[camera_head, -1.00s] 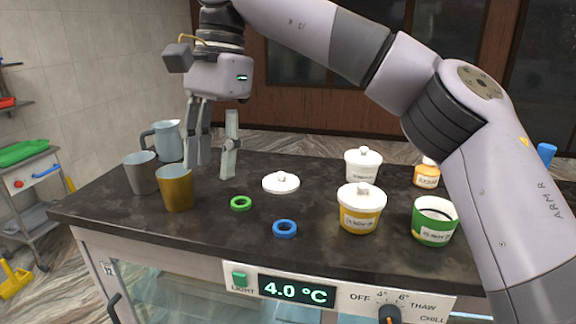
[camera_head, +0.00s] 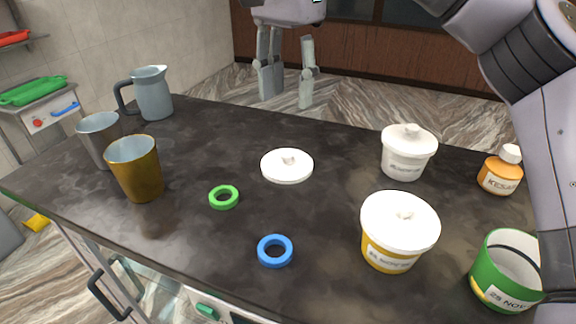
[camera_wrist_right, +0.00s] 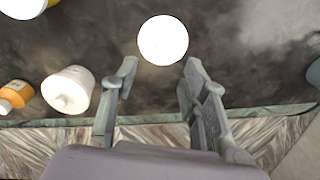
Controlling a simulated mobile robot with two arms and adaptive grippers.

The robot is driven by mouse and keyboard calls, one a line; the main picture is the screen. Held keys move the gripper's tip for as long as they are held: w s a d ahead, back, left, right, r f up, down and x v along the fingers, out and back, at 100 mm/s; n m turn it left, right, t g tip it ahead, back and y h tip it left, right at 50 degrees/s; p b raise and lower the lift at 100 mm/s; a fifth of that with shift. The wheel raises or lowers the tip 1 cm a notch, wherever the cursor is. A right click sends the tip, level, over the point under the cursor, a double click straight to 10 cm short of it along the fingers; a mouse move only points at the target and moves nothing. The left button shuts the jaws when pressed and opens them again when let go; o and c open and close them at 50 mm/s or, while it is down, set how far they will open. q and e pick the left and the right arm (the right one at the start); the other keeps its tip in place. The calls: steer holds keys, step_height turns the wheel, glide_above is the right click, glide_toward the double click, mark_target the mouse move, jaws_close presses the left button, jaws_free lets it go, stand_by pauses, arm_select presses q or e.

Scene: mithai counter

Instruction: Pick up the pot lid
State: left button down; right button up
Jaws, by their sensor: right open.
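The loose white pot lid (camera_head: 287,172) lies flat, knob up, on the dark counter, left of the pots. In the right wrist view it is a bright white disc (camera_wrist_right: 163,40) just beyond the fingertips, and its knob is washed out there. My right gripper (camera_head: 288,92) is open and empty, raised near the counter's far edge, behind the lid and apart from it. Its two fingers also show in the right wrist view (camera_wrist_right: 160,72). The green pot (camera_head: 488,272) at the right front has no lid on it. My left gripper is out of view.
A yellow lidded pot (camera_head: 389,252), a white lidded pot (camera_head: 403,165) and an orange bottle (camera_head: 497,178) stand at right. Green (camera_head: 212,198) and blue (camera_head: 263,253) rings lie in front. A brass cup (camera_head: 138,175), grey cup (camera_head: 97,145) and jug (camera_head: 154,98) stand left.

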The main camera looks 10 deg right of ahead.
mark_target(287, 152)
steer(key=f, duration=0.4)
steer(key=shift+w+d, duration=0.1)
steer(key=shift+w, duration=0.1)
steer(key=shift+f+p, duration=0.3)
steer(key=shift+f, duration=1)
steer(key=f, duration=0.1)
steer(key=f+p, duration=0.2)
steer(key=shift+w+f, duration=0.3)
steer(key=shift+f, duration=0.55)
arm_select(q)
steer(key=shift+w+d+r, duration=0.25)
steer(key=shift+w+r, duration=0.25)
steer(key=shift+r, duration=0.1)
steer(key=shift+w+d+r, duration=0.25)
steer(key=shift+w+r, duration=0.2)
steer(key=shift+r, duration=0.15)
arm_select(e)
steer(key=shift+c, duration=0.6)
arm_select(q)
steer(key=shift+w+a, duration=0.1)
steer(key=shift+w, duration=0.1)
arm_select(e)
steer(key=c, duration=0.8)
